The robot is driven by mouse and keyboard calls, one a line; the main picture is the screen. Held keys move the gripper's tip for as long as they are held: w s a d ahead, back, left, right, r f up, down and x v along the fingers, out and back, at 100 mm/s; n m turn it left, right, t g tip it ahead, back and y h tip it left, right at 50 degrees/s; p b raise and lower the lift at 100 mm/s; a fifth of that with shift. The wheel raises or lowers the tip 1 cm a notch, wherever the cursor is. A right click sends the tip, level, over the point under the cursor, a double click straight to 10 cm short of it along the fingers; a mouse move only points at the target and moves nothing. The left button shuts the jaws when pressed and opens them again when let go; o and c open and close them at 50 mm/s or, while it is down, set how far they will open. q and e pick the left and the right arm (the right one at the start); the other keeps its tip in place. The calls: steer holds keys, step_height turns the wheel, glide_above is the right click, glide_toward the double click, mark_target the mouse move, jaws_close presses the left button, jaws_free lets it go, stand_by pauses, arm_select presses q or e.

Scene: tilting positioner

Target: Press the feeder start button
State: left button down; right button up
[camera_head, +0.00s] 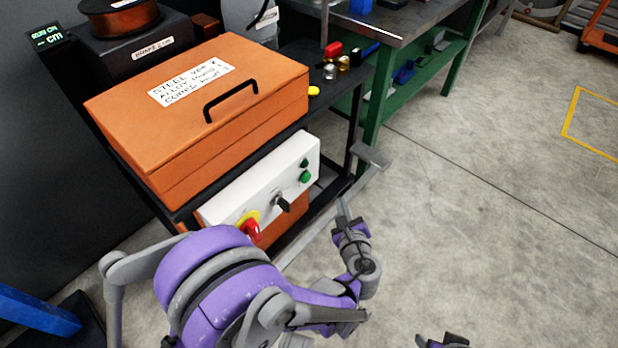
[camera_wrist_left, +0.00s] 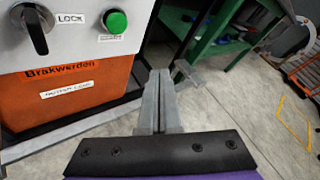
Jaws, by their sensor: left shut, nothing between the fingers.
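A white control panel (camera_head: 262,184) is fixed to the front of the cart. A green button (camera_head: 305,177) sits near its right end, with a smaller dark green one (camera_head: 304,163) just above. In the left wrist view a green button (camera_wrist_left: 116,21) shows at upper left, with a label under it too small to read. My left gripper (camera_head: 343,205) is shut and empty, to the right of and apart from the panel; its fingers (camera_wrist_left: 160,78) point forward past the panel's right side. A dark part at the bottom edge (camera_head: 446,341) seems to be my right gripper, mostly cut off.
The panel also carries a black rotary switch (camera_head: 283,204) beside a LOCK label and a red knob on yellow (camera_head: 251,229). An orange lidded box (camera_head: 200,105) stands above it on the cart. A green-legged workbench (camera_head: 368,120) stands behind.

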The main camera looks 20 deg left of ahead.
mark_target(307, 178)
arm_select(q)
steer(key=shift+a, duration=0.1)
steer(key=w+a, duration=0.3)
steer(key=a, duration=0.5)
steer(key=shift+w+a, duration=0.1)
steer(key=shift+a, duration=0.05)
stand_by(1.9)
steer(key=shift+w+a, duration=0.1)
steer(key=shift+a, duration=0.2)
steer(key=shift+w+a, duration=0.15)
steer(key=shift+a, duration=0.3)
stand_by(0.6)
steer(key=shift+d, duration=0.1)
steer(key=shift+s+d, duration=0.3)
steer(key=shift+d, duration=0.45)
